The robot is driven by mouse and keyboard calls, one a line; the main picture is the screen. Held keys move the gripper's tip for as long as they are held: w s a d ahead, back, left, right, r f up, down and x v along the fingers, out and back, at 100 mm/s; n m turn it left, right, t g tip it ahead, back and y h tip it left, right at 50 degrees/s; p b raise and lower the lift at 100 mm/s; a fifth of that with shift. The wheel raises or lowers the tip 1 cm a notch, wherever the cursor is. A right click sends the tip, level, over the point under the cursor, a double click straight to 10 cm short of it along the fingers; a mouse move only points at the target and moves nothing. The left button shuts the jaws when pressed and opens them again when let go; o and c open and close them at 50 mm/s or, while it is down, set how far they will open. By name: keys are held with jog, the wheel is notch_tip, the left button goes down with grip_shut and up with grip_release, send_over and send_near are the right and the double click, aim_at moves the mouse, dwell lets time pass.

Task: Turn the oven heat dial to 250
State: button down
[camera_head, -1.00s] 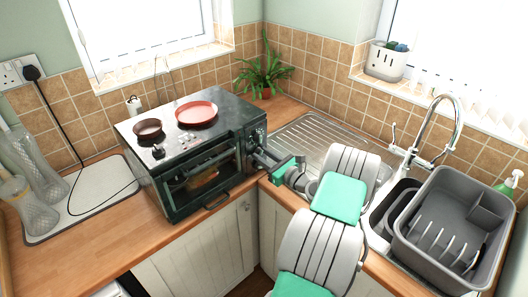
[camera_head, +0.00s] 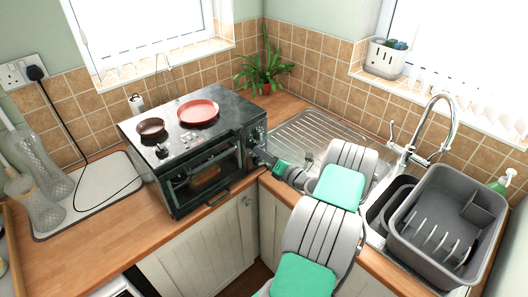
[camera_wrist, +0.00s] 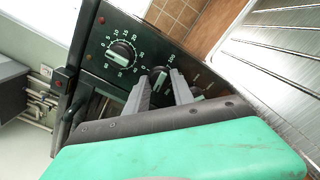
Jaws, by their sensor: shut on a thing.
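The black table-top oven (camera_head: 190,150) stands on the wooden counter, with its control panel on the right of its front. In the wrist view, the heat dial (camera_wrist: 158,73) is a round black knob with a pale pointer, and part of its printed scale shows. My gripper (camera_wrist: 161,80) is shut on this dial, one finger on each side. The fingers hide part of the dial, and I cannot read its setting. A second dial (camera_wrist: 121,54), with minute-like numbers around it, is beside it. In the head view my gripper (camera_head: 255,154) reaches the oven panel and hides the held dial.
Two pans, one brown (camera_head: 151,128) and one red (camera_head: 198,112), sit on the oven top. The glass door (camera_head: 207,175) is closed. A metal sink drainer (camera_head: 310,135) lies right of the oven, with a grey dish rack (camera_head: 450,225) farther right. A plant (camera_head: 263,73) stands behind.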

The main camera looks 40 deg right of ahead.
jog(key=shift+f+m, duration=0.1)
jog(key=shift+m, duration=0.5)
jog(key=shift+a, duration=0.1)
jog(key=c, duration=1.1)
grip_release()
jog(key=shift+s, duration=0.1)
